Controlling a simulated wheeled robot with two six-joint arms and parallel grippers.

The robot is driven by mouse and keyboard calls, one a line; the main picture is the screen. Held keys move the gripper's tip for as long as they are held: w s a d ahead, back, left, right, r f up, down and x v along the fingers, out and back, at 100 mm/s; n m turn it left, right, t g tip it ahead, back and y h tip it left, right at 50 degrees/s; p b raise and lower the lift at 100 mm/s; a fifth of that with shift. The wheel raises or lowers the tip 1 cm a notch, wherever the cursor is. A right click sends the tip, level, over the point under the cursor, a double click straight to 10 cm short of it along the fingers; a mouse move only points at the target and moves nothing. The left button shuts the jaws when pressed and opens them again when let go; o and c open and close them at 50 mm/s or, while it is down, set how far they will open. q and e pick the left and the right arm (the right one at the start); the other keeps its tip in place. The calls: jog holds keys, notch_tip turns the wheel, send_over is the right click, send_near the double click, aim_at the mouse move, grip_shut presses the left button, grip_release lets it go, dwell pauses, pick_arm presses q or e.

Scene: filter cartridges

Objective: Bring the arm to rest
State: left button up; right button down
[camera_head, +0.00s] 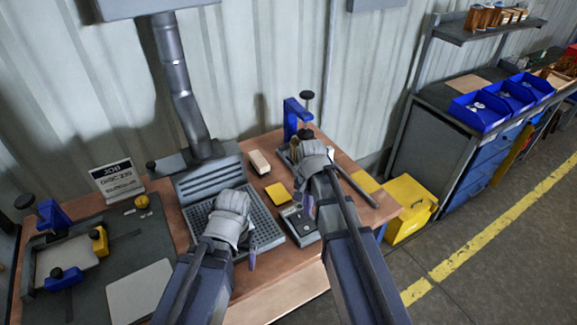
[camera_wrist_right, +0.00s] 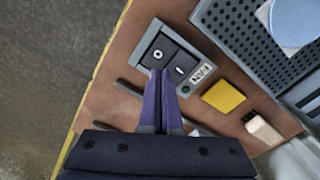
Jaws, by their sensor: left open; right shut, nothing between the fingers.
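My left gripper (camera_head: 249,254) hangs over the perforated grille of the downdraft box (camera_head: 268,238), mostly hidden behind my left wrist. It is open; nothing shows held in it. My right gripper (camera_head: 308,207) is above the right part of the bench, by the fan switch box (camera_head: 299,226). In the right wrist view its purple fingers (camera_wrist_right: 160,92) are shut together and empty. They overlap the lower edge of the switch box (camera_wrist_right: 163,50), which has two dark buttons and a FAN label; I cannot tell whether they touch it.
A yellow pad (camera_head: 278,193) and a pale block (camera_head: 259,162) lie between the arms. A blue clamp stand (camera_head: 292,118) stands behind my right wrist. A dark mat with a job card (camera_head: 117,180) and fixtures is at left.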

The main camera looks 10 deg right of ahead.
jog(key=s+a+n+h, duration=0.1)
jog(key=s+a+n, duration=0.9)
jog(key=s, duration=0.4)
jog(key=shift+s+a+n, duration=0.15)
jog(key=shift+a+n, duration=0.1)
jog(key=shift+n, duration=0.65)
